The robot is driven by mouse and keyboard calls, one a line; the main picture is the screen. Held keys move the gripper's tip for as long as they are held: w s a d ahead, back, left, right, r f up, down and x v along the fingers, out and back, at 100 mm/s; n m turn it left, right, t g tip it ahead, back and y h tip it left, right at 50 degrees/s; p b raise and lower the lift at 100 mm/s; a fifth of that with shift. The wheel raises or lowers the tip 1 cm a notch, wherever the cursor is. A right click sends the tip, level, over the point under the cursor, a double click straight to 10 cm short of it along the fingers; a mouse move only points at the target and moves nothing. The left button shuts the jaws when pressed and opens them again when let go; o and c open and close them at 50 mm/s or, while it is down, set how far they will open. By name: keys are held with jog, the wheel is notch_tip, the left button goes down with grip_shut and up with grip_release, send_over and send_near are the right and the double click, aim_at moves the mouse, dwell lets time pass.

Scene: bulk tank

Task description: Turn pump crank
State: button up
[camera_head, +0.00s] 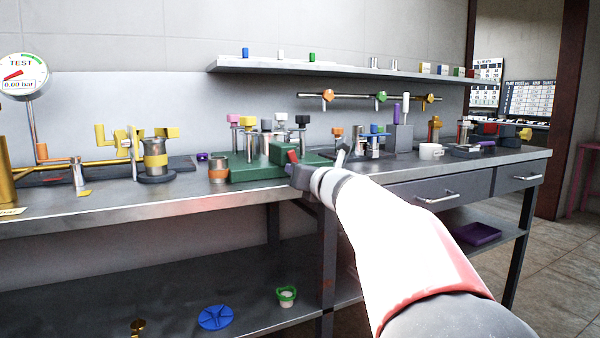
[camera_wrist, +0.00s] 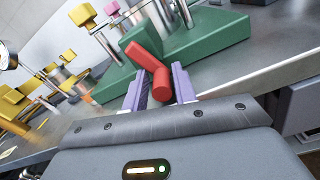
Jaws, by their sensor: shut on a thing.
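The pump crank is a red handle (camera_wrist: 161,85) joined to a red arm (camera_wrist: 143,58) at the edge of a green pump base (camera_wrist: 205,45) in the wrist view. My gripper (camera_wrist: 160,84) has its two purple fingers on either side of the red handle and is shut on it. In the head view my gripper (camera_head: 300,178) is at the front of the green base (camera_head: 250,170), and a bit of the red crank (camera_head: 293,156) shows just above it. My wrist hides part of the base and bench there.
A gauge marked TEST (camera_head: 22,75) stands at the left. A copper-coloured cup (camera_head: 219,171) stands left of the base. A shelf (camera_head: 340,71) and a rail with coloured valves (camera_head: 380,97) are above. A white mug (camera_head: 431,151) and grey block (camera_head: 399,138) stand to the right.

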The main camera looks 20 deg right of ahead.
jog(key=shift+s+d+r, duration=0.1)
jog(key=shift+d+r, duration=0.1)
jog(key=o, duration=0.7)
jog(key=shift+o, duration=0.3)
jog(key=shift+f, duration=0.1)
jog(key=s, duration=0.7)
jog(key=shift+s+d, duration=0.15)
jog(key=shift+s, duration=0.25)
